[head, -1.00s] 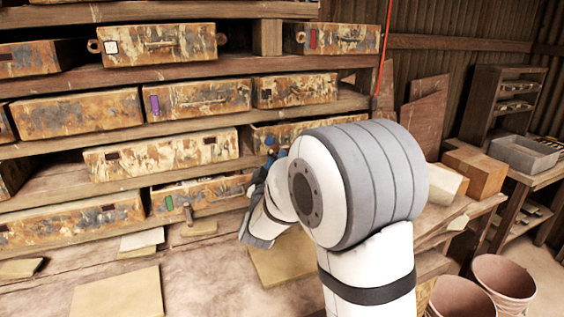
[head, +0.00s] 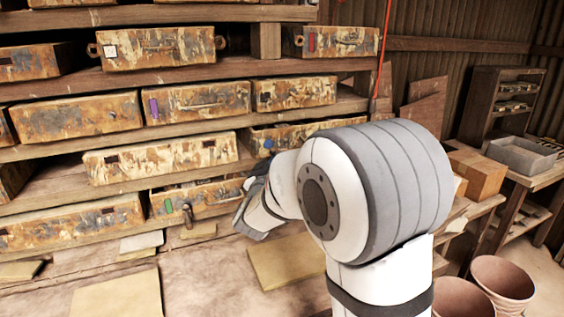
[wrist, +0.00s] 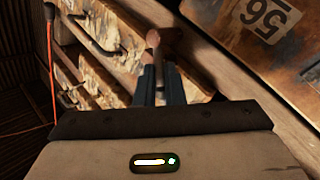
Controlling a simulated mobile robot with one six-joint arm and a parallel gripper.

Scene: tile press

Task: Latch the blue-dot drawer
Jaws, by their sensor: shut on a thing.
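The blue-dot drawer (head: 300,131) is on the right of the shelving in the head view. Its blue dot (head: 268,143) shows at the left of its front, and my arm covers its lower right part. My gripper (head: 246,184) is below and left of the dot, by the right end of the green-marked drawer (head: 205,197). In the wrist view my blue fingers (wrist: 160,83) are shut on a brown, round-ended lever-like piece (wrist: 153,39). I cannot tell what this piece is fixed to.
A brown latch-like piece (head: 188,214) stands in front of the green-marked drawer. Flat boards (head: 118,297) lie on the bench. A drawer front marked 56 (wrist: 266,18) is close at the right in the wrist view. Pots (head: 503,282) stand at the right.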

